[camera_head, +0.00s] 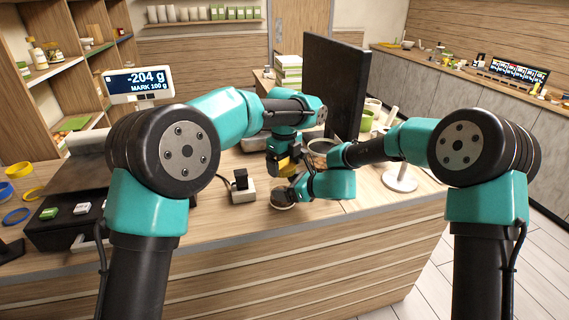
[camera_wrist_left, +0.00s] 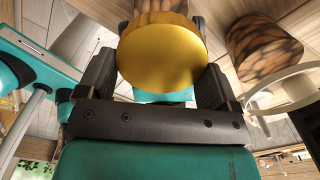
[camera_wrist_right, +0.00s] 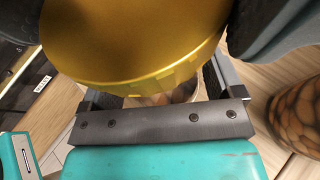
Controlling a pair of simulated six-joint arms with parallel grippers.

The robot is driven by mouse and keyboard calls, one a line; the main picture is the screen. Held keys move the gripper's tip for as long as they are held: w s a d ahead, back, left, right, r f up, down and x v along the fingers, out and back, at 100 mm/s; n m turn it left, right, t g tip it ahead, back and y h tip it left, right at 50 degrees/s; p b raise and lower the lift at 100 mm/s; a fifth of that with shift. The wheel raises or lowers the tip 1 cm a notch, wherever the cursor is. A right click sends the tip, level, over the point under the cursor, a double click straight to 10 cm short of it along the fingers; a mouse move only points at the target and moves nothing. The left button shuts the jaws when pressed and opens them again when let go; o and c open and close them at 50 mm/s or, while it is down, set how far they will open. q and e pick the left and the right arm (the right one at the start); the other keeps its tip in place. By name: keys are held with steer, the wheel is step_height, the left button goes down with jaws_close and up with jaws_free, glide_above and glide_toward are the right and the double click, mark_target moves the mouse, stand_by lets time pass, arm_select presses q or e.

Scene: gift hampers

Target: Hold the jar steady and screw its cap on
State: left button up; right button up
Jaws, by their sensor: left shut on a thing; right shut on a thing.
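The gold cap (camera_wrist_left: 162,55) is a wide round disc between the fingers of my left gripper (camera_head: 284,172), and it fills the top of the right wrist view (camera_wrist_right: 130,40). In the head view the cap (camera_head: 285,166) is a small gold patch. My right gripper (camera_head: 284,194) is low over the counter, shut on the jar (camera_head: 282,204), below and just in front of the left gripper. In the right wrist view the cap hides most of the jar; a strip with brown contents (camera_wrist_right: 178,95) shows beneath it. I cannot tell whether cap and jar touch.
Another jar with brown contents (camera_wrist_right: 302,112) stands close by at the right of the right wrist view. A small block with a black top (camera_head: 242,187) sits left of the grippers. A dark monitor (camera_head: 335,85) and a white round-based stand (camera_head: 401,180) are near.

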arm_select(q)
steer(key=shift+f, duration=0.9)
steer(key=shift+s+d+f, duration=0.1)
steer(key=shift+f, duration=0.55)
steer(key=o, duration=0.5)
arm_select(e)
steer(key=c, duration=0.4)
arm_select(q)
steer(key=shift+o, duration=1)
arm_select(e)
steer(key=shift+a, duration=0.1)
steer(key=shift+c, duration=0.2)
arm_select(q)
steer(key=shift+r, duration=2.35)
arm_select(e)
steer(key=shift+f, duration=0.1)
